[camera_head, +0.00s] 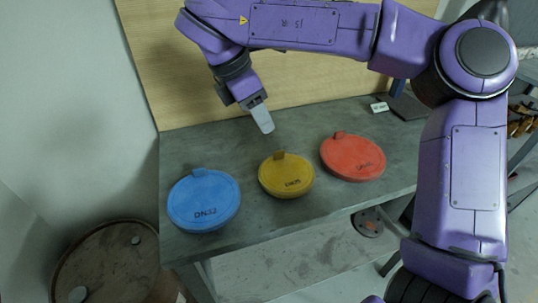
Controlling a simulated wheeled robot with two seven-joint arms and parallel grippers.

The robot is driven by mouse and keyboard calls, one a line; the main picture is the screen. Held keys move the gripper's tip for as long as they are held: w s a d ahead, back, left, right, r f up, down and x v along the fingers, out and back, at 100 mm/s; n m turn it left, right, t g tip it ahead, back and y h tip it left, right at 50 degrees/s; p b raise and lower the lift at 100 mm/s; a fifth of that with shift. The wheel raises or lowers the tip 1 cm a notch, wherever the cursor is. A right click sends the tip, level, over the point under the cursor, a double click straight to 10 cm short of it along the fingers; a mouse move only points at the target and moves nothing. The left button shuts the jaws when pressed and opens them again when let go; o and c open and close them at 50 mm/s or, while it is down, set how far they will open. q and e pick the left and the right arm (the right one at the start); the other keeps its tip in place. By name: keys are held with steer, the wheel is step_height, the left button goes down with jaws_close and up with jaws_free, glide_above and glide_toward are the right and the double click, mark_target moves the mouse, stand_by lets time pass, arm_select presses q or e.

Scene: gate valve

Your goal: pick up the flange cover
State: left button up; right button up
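Three round flange covers lie flat in a row on a grey workbench (243,221). The blue cover (204,195) is at the left, near the bench's left end. The smaller yellow cover (287,181) is in the middle. The red cover (353,163) is at the right, a little farther back. Each has a small tab on its back edge. My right gripper (263,127) points down above the bench, behind the yellow cover and apart from all three covers. Its fingers overlap in this view, so their opening does not show. My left gripper is not in view.
A wooden panel (160,70) stands behind the bench. A small white label (379,107) and a dark flat object (408,106) lie at the bench's back right. A round brown drum top (105,270) is on the lower left. A lower shelf (300,262) sits under the bench.

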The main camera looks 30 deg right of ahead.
mark_target(278, 151)
steer(key=x, duration=1)
steer(key=shift+s+f+p, duration=0.1)
steer(key=shift+s+p, duration=0.15)
steer(key=shift+p, duration=0.05)
steer(key=shift+a, duration=0.15)
jaws_close()
